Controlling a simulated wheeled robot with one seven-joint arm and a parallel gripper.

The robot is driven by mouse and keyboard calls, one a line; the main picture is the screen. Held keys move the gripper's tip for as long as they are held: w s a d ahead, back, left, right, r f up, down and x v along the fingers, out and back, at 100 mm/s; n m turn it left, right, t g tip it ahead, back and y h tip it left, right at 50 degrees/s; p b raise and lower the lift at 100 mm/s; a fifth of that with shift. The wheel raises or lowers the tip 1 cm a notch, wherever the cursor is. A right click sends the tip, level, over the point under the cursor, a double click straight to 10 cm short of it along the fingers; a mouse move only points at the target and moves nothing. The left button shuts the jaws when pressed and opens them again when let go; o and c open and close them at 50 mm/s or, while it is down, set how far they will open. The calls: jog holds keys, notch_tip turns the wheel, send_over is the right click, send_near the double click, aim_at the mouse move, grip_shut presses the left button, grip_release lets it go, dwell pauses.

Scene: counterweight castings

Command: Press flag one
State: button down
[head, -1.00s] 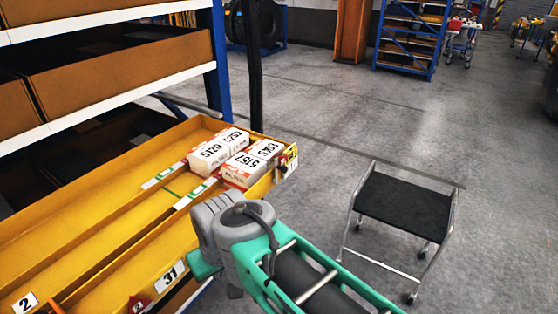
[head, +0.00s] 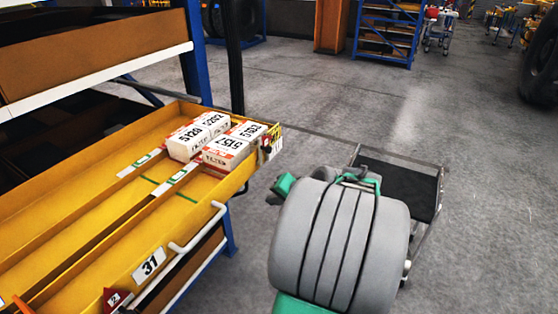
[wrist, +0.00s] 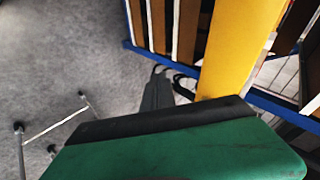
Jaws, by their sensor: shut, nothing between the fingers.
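A small red flag (head: 115,299) with a number I read as 2 stands at the drawer's front edge, lower left in the head view. Another small tag with red and yellow (head: 268,143) is at the drawer's far right corner; its number is too small to read. I cannot tell which one is flag one. My gripper (wrist: 158,88) shows in the wrist view as a dark narrow shape beyond the green housing, shut and empty. In the head view my grey and teal arm hides most of it, to the right of the drawer and apart from both tags.
A black-topped cart (head: 397,187) stands behind my arm.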

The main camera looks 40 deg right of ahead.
jog(key=s+d+r+m+t+h, duration=0.2)
jog(key=d+r+m+t, duration=0.5)
jog(key=d, duration=0.4)
notch_tip(320, 180, up, 2)
jog(key=shift+r+m+t+b, duration=0.25)
jog(key=shift+m+t+b, duration=0.2)
jog(key=shift+m, duration=0.15)
jog(key=shift+s, duration=0.1)
jog(key=w+a+p, duration=0.2)
jog(key=w+p, duration=0.1)
jog(key=w, duration=0.6)
jog(key=shift+a, duration=0.4)
jog(key=shift+f, duration=0.1)
